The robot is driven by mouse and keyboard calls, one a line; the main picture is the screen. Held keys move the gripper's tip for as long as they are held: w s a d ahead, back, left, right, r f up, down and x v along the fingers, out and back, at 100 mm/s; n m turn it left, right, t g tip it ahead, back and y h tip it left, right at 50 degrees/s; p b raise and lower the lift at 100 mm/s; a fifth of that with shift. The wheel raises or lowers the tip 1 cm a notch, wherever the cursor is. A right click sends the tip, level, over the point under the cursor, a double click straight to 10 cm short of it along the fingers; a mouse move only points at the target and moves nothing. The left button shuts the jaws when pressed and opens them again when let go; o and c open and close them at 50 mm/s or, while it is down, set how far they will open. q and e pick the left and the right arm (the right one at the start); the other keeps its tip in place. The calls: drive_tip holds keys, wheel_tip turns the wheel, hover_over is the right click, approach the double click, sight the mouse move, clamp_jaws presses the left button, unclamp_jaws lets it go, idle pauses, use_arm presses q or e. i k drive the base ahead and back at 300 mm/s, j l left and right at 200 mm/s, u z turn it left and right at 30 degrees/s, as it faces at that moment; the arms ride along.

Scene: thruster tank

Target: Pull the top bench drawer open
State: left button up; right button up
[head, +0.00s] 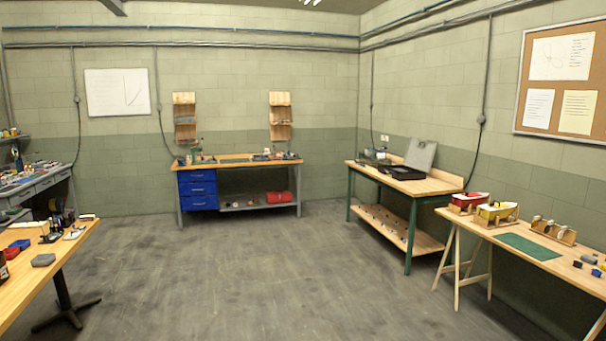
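A workbench (240,162) with a wooden top and grey legs stands against the back wall, across the room. Under its left end is a blue drawer unit with several drawers stacked one above another. The top drawer (197,176) looks shut, its front flush with the ones below. Another bench, grey with drawers (45,184), stands at the far left edge, partly cut off and partly hidden by a nearer table. Neither of my grippers shows in the head view.
Open grey floor (230,265) lies between me and the back bench. A wooden table (40,262) on a dark pedestal foot is near left. A green-legged bench (400,182) and a trestle table (525,240) line the right side. A red item (278,197) lies on the back bench's lower shelf.

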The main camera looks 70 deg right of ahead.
sight(187, 175)
drive_tip(key=z, duration=1.6)
drive_tip(key=i+z, duration=0.1)
drive_tip(key=i, duration=10.45)
drive_tip(key=i+u, duration=0.55)
drive_tip(key=i, duration=0.2)
